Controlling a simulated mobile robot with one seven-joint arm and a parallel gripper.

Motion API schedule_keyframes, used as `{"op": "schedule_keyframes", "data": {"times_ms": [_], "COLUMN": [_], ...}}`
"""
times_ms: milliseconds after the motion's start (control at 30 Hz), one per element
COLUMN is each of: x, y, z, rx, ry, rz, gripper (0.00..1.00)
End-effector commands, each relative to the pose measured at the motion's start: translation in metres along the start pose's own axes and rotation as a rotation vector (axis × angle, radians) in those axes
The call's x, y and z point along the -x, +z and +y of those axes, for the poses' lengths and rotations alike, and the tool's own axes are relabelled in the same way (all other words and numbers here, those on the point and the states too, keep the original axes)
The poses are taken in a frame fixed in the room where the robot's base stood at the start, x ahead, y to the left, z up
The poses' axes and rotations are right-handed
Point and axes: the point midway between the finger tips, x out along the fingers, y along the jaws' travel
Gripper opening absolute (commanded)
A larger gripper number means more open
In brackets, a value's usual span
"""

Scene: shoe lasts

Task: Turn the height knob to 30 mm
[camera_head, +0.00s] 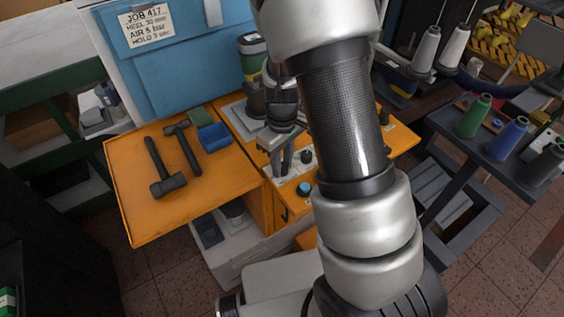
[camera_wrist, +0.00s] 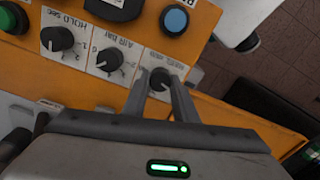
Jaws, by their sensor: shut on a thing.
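The height knob (camera_wrist: 160,79) is a small black dial on a white label plate, the rightmost of three in the wrist view. Its label is partly hidden by my gripper and I cannot read its setting. My gripper (camera_wrist: 161,84) has its two grey fingers on either side of this knob, shut on it. In the head view my gripper (camera_head: 282,166) reaches down to the control panel (camera_head: 290,197) on the orange machine, and the gripped knob is hidden there. A job card (camera_head: 145,25) on the blue panel reads JOB 417, HEEL 30 mm, with AIR and HOLD lines.
The AIR bar knob (camera_wrist: 109,59) and HOLD sec knob (camera_wrist: 57,39) stand close to the left. A blue button (camera_wrist: 174,19) and green button (camera_wrist: 12,17) are near. Hammers (camera_head: 167,168) and a blue box (camera_head: 214,137) lie on the orange table (camera_head: 130,205).

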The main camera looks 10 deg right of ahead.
Motion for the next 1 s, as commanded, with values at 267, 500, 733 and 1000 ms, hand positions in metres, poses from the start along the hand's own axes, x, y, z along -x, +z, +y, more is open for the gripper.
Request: {"op": "schedule_keyframes", "data": {"times_ms": [267,500,733,1000], "x": [0.0016,0.0018,0.0023,0.0024], "y": [-0.0005,-0.0006,-0.0003,0.0002], "z": [0.0012,0.0016,0.0021,0.0028], "rx": [-0.262,-0.491,-0.709,-0.959], "ry": [0.001,0.0,0.0,0.001], "rz": [0.002,0.002,0.002,0.002], "gripper": [0.03,0.03,0.03,0.03]}}
